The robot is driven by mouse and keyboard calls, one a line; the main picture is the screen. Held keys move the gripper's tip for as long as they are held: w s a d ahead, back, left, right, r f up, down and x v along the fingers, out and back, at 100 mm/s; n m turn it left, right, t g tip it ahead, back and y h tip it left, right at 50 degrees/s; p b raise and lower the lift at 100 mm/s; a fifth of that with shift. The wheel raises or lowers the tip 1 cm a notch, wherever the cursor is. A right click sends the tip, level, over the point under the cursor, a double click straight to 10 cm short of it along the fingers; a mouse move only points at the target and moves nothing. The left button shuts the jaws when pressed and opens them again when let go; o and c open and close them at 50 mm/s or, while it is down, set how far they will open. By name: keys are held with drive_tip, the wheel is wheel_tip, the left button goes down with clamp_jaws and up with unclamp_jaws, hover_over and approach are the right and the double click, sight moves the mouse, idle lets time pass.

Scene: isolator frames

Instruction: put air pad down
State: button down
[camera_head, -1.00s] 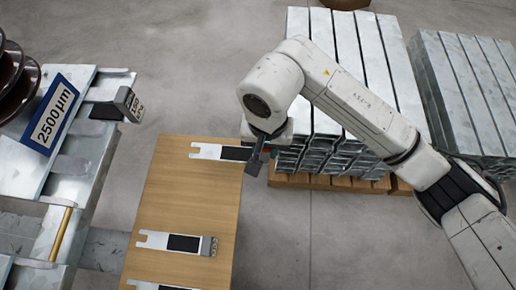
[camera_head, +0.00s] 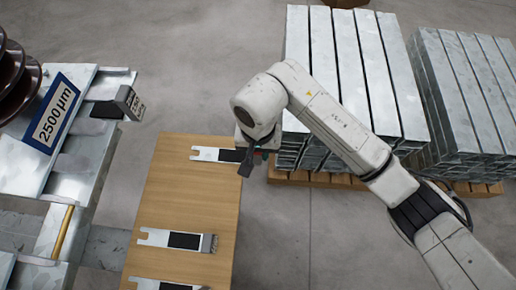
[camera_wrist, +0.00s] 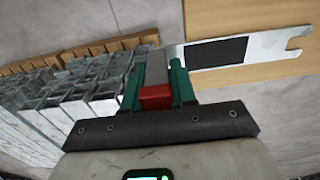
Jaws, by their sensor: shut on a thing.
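The air pad (camera_head: 206,154) is a flat forked metal plate with a black patch. It is over the far end of the wooden table (camera_head: 190,195), fork pointing left; I cannot tell if it touches the top. My gripper (camera_head: 246,163) is at its right end, at the table's right edge. In the wrist view my gripper (camera_wrist: 157,88) has its green fingers shut on the pad's grey end block, with a red piece between them. The plate (camera_wrist: 262,48) reaches out to the right there over the wood. The arm hides part of the grip in the head view.
Similar forked plates lie nearer on the table, one in the middle (camera_head: 172,240) and one at the front (camera_head: 162,285). Stacked metal bars (camera_head: 350,75) on pallets stand behind right. Bare wood lies between the plates.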

drive_tip(key=c, duration=0.9)
unclamp_jaws()
drive_tip(key=shift+f, duration=0.1)
wheel_tip(320, 180, up, 12)
drive_tip(key=shift+r, duration=0.2)
